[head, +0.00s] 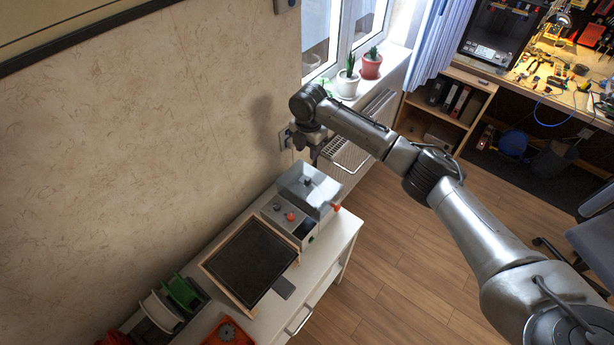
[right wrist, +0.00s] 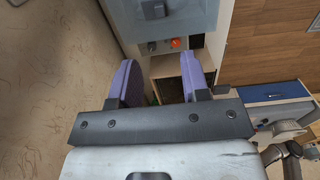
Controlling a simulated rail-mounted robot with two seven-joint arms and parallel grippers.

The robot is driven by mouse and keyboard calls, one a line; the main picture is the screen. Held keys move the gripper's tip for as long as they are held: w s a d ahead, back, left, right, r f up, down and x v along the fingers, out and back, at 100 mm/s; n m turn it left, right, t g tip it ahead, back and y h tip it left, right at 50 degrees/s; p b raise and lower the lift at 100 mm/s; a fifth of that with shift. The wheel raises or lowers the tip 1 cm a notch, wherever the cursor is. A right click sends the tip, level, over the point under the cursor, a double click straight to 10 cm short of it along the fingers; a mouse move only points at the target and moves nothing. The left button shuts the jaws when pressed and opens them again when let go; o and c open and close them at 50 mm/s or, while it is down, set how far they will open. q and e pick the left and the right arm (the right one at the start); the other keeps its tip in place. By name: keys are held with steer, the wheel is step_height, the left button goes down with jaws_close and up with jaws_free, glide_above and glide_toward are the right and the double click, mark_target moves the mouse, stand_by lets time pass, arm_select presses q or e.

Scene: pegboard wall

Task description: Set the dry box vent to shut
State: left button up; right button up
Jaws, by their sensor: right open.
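The dry box (head: 268,212) is a grey unit with a clear, bluish cover (head: 308,187) on the white cabinet by the wall. Its sloped front carries a red-orange knob (head: 290,216), and a red-orange handle (head: 335,207) sticks out at its right side. I cannot tell which part is the vent or how it is set. My right gripper (head: 314,157) hangs above and behind the box, apart from it. In the right wrist view its purple fingers (right wrist: 161,70) are spread and empty, with the orange knob (right wrist: 176,43) and clear cover (right wrist: 175,14) beyond. My left gripper is out of view.
A dark, wood-framed tray (head: 250,262) lies in front of the box on the cabinet (head: 342,238). Spools (head: 180,292) stand farther left.

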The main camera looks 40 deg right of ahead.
mark_target(308, 179)
step_height(308, 179, down, 14)
steer(key=shift+r, duration=0.2)
stand_by(0.4)
jaws_close()
stand_by(0.3)
